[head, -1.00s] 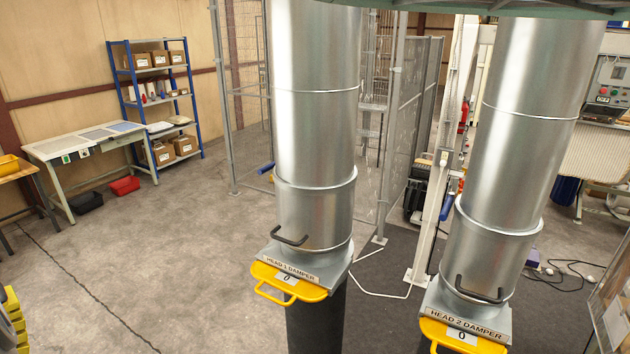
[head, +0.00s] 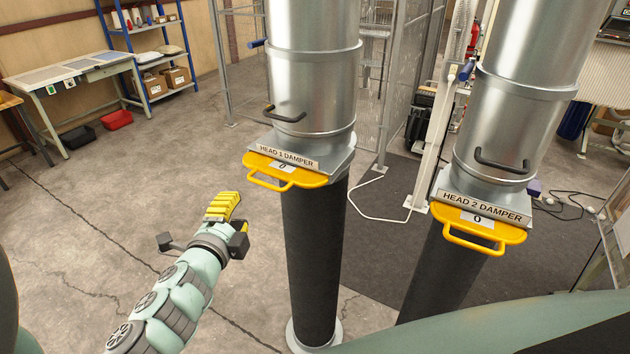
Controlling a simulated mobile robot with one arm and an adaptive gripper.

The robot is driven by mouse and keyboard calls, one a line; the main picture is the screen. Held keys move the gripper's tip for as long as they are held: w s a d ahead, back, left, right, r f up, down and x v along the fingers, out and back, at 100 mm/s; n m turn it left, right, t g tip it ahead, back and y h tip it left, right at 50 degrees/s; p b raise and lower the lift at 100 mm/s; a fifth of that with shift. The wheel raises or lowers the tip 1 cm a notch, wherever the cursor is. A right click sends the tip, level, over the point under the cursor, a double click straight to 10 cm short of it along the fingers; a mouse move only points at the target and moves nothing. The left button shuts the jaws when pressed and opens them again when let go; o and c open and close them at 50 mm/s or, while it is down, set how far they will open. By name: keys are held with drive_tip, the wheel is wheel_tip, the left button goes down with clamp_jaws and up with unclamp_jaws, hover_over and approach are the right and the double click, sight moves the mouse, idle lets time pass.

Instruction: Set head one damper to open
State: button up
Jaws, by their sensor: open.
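The head 1 damper (head: 310,174) is a yellow plate with a loop handle (head: 268,183) on its front left.
The head 2 damper (head: 505,232), a matching yellow plate marked "0", is on the right duct. Dark hoses (head: 315,260) run down below both ducts. A workbench (head: 75,78) and blue shelf stand at the back left. Floor left of my gripper is clear.

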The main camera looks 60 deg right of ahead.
sight(264, 186)
drive_tip(key=shift+m+y, duration=0.5)
drive_tip(key=shift+m, duration=0.4)
drive_tip(key=x, duration=0.5)
drive_tip(key=f+x, duration=0.1)
drive_tip(key=x, duration=0.5)
drive_tip(key=s+f+x, duration=0.1)
drive_tip(key=x, duration=0.4)
drive_tip(key=shift+w+d+f+b, duration=0.15)
drive_tip(key=shift+d+f+b, duration=0.05)
drive_tip(key=shift+d+b, duration=0.2)
drive_tip(key=shift+w+d, duration=0.1)
drive_tip(key=shift+d, duration=0.05)
drive_tip(key=shift+c, duration=0.2)
clamp_jaws()
